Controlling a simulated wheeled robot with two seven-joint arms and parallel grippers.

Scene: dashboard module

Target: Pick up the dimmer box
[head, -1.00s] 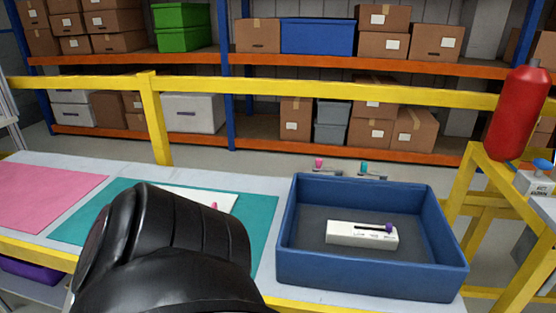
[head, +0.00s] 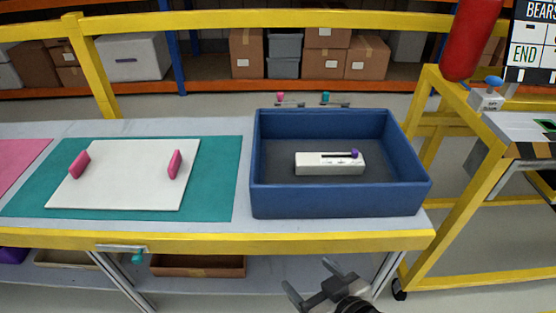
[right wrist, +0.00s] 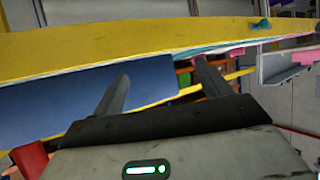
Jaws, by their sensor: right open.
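The dimmer box is likely the small white box (head: 330,168) with a dark slot and a purple slider knob (head: 355,153). It lies flat inside the blue bin (head: 340,202) on the table. My right gripper (head: 313,278) is open and empty at the bottom of the head view. It is in front of the table's yellow front edge, apart from the bin and the box. Its two open fingers also show in the right wrist view (right wrist: 160,82), where the white box does not show. My left gripper is not in view.
A white board (head: 125,178) with two pink handles lies on a teal mat (head: 222,170), left of the bin. The bin walls surround the white box. A yellow rail (head: 240,242) edges the table front. A yellow-framed stand (head: 424,215) is at right.

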